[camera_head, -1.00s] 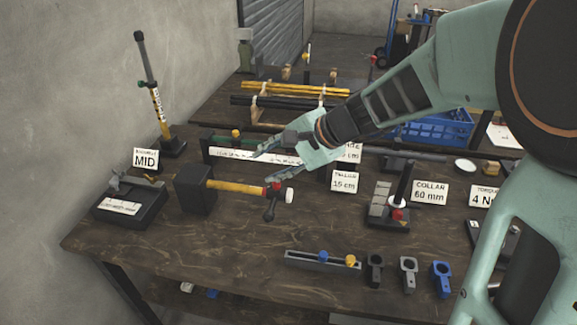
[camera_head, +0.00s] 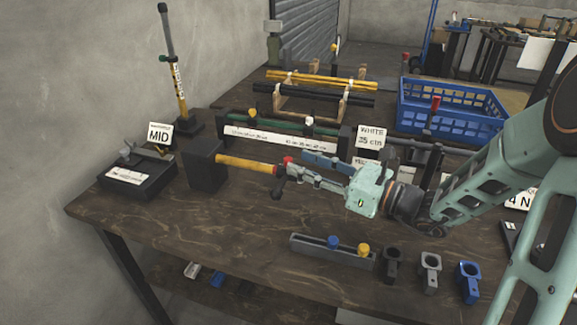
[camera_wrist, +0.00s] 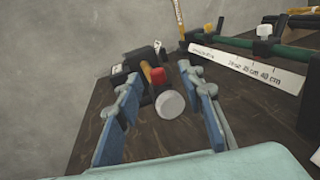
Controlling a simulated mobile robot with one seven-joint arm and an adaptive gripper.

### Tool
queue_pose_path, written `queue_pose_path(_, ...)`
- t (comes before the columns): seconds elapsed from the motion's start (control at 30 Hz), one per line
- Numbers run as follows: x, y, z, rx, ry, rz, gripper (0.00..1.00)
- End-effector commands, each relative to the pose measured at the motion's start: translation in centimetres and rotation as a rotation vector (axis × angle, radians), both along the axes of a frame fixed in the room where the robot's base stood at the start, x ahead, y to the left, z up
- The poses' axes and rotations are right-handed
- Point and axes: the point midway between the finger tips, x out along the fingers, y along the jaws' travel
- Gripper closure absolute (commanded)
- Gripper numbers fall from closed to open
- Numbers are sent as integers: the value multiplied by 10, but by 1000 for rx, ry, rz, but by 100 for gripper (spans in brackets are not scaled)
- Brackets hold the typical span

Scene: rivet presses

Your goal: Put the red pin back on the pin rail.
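The red pin (camera_head: 287,160) shows as a small red head at the right end of the yellow-handled fixture (camera_head: 246,165). In the wrist view the red head (camera_wrist: 158,76) stands just behind a round white knob (camera_wrist: 170,105). My gripper (camera_head: 297,167) is at that end of the fixture, and its fingers partly hide it. In the wrist view its blue fingers are apart, one on each side of the knob and red head, with a visible gap. The grey pin rail (camera_head: 308,248) lies near the table's front and holds a blue pin (camera_head: 334,242) and a yellow pin (camera_head: 363,249).
Black, grey and blue sockets (camera_head: 431,268) stand right of the rail. A black block (camera_head: 205,166) carries the fixture. A long ruler-marked stand (camera_head: 265,140) is behind my gripper. A blue crate (camera_head: 450,115) stands at the back right. The table front left of the rail is clear.

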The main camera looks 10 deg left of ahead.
Motion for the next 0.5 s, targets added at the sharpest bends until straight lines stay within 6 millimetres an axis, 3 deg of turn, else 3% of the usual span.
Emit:
queue_pose_path(0.3, 12, 42, -1, -3, -2, 2, 64)
queue_pose_path(0.5, 15, 46, 0, -3, -2, 1, 64)
